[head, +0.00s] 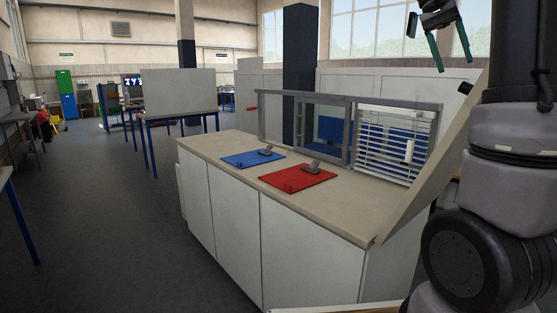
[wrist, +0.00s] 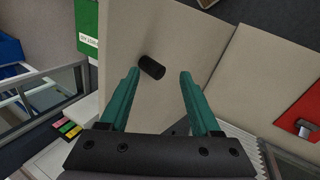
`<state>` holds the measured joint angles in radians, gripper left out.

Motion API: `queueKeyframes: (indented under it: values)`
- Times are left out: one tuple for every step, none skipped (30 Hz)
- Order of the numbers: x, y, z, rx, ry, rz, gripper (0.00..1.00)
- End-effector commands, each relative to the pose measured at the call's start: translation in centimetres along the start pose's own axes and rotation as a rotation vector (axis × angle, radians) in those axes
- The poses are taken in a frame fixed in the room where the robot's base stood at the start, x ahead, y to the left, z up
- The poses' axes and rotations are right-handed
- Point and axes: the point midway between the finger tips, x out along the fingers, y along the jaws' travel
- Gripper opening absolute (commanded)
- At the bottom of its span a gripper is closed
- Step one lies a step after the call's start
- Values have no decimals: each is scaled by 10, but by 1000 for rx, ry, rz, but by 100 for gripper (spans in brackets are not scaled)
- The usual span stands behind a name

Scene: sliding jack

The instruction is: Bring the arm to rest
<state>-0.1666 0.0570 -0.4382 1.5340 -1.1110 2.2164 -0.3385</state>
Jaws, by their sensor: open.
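My gripper (head: 450,45) is at the top right of the head view, raised above the counter with its green fingers pointing down. In the wrist view my gripper (wrist: 162,80) shows two green fingers spread apart with nothing held between them. A short black cylinder (wrist: 152,67) shows between the fingers in that view, on a beige panel behind them. A black knob (head: 465,88) shows below the gripper in the head view, at the upper end of a sloped beige board (head: 432,160).
A counter (head: 340,215) carries a blue mat (head: 245,160) and a red mat (head: 290,183), each with a grey item on it. A grey sliding frame (head: 325,98) and a white blind (head: 380,150) stand along its back. Open floor (head: 100,220) lies left.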

Motion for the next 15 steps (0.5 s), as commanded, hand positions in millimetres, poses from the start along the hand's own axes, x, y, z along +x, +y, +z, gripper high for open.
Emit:
queueKeyframes:
  values:
    - [8, 1, 15, -60, 24, -60, 64]
    - [14, -1, 24, -96, 42, -100, 64]
    - [21, -6, 37, -146, 71, -154, 64]
    - [26, -11, 47, -178, 95, -195, 64]
    - [30, -16, 57, -208, 120, -237, 64]
    - [36, -24, 71, -243, 153, -294, 64]
    - [40, -30, 82, -268, 179, -336, 64]
    - [44, -36, 94, -288, 206, -380, 64]
    - [49, -45, 109, -310, 242, -436, 64]
    - [53, -52, 121, -325, 270, -479, 64]
    - [56, -59, 133, -336, 298, -520, 64]
    - [61, -68, 148, -346, 333, -574, 64]
    - [65, -74, 159, -349, 359, -613, 64]
    - [68, -80, 169, -352, 385, -649, 64]
    - [72, -87, 181, -350, 415, -694, 64]
